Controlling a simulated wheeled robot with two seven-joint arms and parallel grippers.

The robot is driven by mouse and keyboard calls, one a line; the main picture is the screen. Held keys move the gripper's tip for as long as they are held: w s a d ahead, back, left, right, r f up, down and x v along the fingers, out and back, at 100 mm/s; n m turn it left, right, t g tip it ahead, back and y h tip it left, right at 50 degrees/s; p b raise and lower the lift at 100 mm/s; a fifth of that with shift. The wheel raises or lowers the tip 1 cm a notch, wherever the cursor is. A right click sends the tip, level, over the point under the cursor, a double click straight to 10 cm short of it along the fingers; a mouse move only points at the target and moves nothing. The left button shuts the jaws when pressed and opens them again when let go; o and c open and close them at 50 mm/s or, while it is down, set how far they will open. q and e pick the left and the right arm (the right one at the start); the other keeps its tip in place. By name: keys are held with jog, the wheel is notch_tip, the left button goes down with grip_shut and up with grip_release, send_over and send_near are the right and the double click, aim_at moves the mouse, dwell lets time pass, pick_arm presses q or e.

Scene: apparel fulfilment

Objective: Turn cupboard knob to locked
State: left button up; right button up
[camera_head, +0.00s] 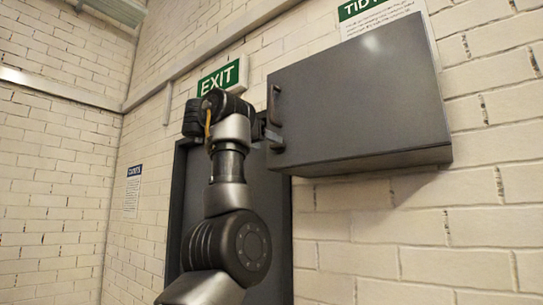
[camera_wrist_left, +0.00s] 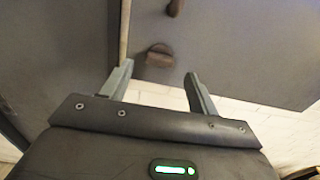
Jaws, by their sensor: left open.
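The grey cupboard (camera_head: 360,90) is mounted on the brick wall, its door shut. A dark handle (camera_head: 275,104) stands at the left edge of its front. In the left wrist view my left gripper (camera_wrist_left: 158,69) is open and empty. The small brown knob (camera_wrist_left: 159,56) shows on the grey door just beyond and between the fingertips, apart from both fingers. In the head view the knob is hard to tell from the fingers. My right gripper is not in view.
A grey door (camera_head: 275,220) stands below and behind my left arm. A green EXIT sign (camera_head: 221,78) is behind the wrist. Another green sign (camera_head: 372,14) is above the cupboard. The wall below the cupboard is clear.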

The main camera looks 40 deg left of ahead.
pick_arm(q)
jog(key=s+b, duration=0.3)
jog(key=s, duration=0.3)
jog(key=shift+s, duration=0.3)
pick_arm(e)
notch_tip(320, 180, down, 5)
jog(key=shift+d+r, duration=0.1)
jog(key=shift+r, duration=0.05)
pick_arm(q)
jog(key=shift+w+d, duration=0.1)
